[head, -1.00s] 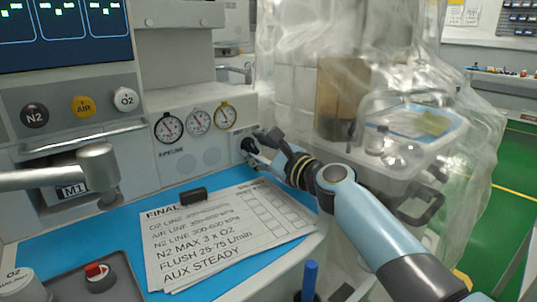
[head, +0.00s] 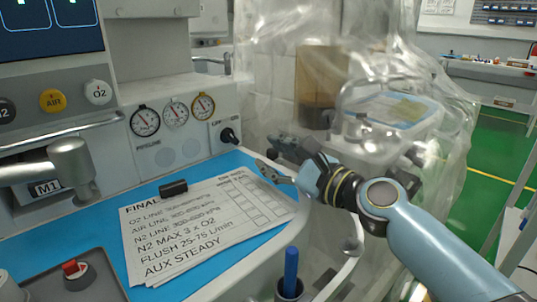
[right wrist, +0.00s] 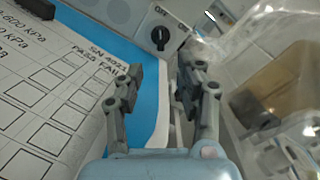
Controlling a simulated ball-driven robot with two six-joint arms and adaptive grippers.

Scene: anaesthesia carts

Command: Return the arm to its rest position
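My right arm (head: 420,235) reaches in from the lower right in the head view. My right gripper (head: 276,158) is over the right edge of the blue work surface, to the right of and apart from a black rotary knob (head: 228,136) on the gauge panel. In the right wrist view my right gripper (right wrist: 158,85) has its two fingers spread with nothing between them. The knob (right wrist: 160,38) shows beyond the fingertips there. My left gripper is in neither view.
A clipboard sheet (head: 190,235) lies on the blue surface (head: 35,250), left of the gripper. Clear plastic sheeting (head: 270,70) hangs just behind and right of it, around a cart with a clear tub. A blue pen (head: 290,268) stands in a holder below. Green floor (head: 495,160) is open at right.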

